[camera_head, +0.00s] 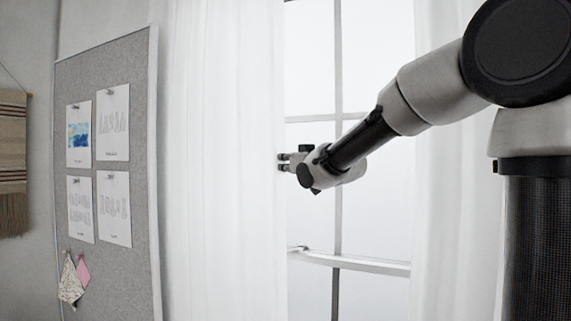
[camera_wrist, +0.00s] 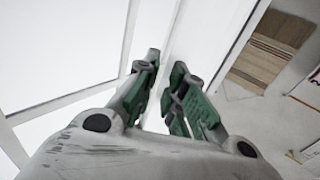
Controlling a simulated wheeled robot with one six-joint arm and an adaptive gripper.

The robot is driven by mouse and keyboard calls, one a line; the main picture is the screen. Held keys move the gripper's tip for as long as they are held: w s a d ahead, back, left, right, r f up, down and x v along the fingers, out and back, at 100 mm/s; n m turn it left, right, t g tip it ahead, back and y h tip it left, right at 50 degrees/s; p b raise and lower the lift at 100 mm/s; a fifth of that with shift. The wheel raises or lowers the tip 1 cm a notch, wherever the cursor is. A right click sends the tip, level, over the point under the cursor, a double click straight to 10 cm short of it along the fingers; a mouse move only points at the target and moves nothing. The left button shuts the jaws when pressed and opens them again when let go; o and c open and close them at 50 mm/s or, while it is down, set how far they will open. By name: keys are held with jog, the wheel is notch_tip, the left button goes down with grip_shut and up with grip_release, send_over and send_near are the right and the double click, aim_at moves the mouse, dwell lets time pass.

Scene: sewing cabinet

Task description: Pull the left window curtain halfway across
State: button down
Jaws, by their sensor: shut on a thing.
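The left window curtain (camera_head: 222,150) is white and hangs in long folds between the pin board and the window. My gripper (camera_head: 282,162) is at the curtain's right edge, about mid-height in the picture. In the wrist view, my gripper (camera_wrist: 164,70) shows green-padded fingers close around the edge of the white curtain (camera_wrist: 195,38). The gripper is shut on that edge. The exact grip between the fingertips is hard to see, white on white.
The window (camera_head: 375,190) has grey bars and a horizontal rail (camera_head: 360,263) behind my arm. A right curtain (camera_head: 450,220) hangs beyond it. A grey pin board (camera_head: 140,200) with several sheets is at left. A woven hanging (camera_head: 12,150) is farther left.

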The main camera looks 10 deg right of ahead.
jog(key=shift+s+d, duration=0.3)
jog(key=shift+d, duration=0.05)
jog(key=c, duration=1.5)
grip_release()
jog(key=shift+s, duration=0.1)
jog(key=v, duration=1.1)
jog(key=shift+s+d, duration=0.1)
jog(key=shift+s, duration=0.3)
